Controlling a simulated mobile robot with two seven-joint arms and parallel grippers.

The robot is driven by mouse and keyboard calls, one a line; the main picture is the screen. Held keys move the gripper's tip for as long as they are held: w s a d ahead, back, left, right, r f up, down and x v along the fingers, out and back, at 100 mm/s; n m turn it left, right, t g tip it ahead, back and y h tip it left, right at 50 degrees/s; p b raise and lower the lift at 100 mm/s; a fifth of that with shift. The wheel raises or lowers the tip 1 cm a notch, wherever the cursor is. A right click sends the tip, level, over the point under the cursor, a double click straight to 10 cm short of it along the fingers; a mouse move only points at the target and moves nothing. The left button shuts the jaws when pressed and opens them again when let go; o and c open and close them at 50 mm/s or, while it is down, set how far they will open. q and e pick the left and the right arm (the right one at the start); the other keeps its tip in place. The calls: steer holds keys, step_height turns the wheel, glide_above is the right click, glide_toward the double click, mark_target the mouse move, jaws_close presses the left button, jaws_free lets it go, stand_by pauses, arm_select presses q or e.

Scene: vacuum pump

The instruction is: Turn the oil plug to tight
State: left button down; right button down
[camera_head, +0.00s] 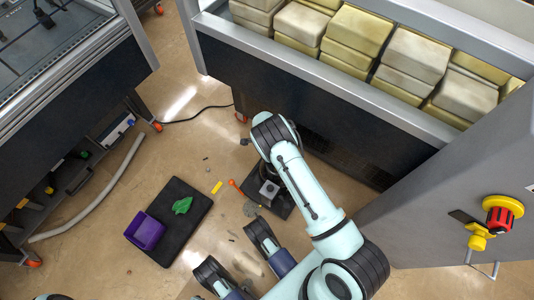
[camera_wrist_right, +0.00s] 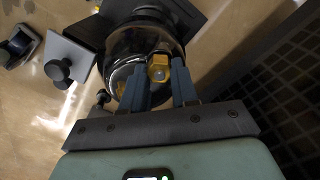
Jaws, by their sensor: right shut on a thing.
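The yellow oil plug (camera_wrist_right: 158,68) shows in the right wrist view, on the front of the shiny, dark round pump body (camera_wrist_right: 128,48). My right gripper (camera_wrist_right: 161,76) has its two blue-grey fingers on either side of the plug and is shut on it. The fingers partly cover the plug, and I cannot read its turn angle. In the head view my right arm reaches down to the floor beside the long bench, and its wrist hides the gripper and most of the pump.
A black mat (camera_head: 183,238) holds a purple bin (camera_head: 145,231) and a green cloth-like item (camera_head: 182,205). A small orange-handled tool (camera_head: 234,184) lies nearby. The bench's dark side panel (camera_head: 330,125) stands close to my right arm. A grey hose (camera_head: 95,196) lies at left.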

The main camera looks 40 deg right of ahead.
steer(key=shift+m, duration=0.3)
steer(key=c, duration=0.9)
jaws_free()
steer(key=shift+o, duration=0.2)
arm_select(q)
steer(key=w+d+r+t+p, duration=0.1)
steer(key=w+r+t+p, duration=0.2)
steer(key=w, duration=0.5)
step_height(320, 180, up, 2)
steer(key=shift+w+r+m+p, duration=0.15)
steer(key=shift+m+p, duration=0.15)
steer(key=shift+p, duration=0.35)
arm_select(e)
step_height(320, 180, up, 13)
steer(key=shift+r, duration=0.2)
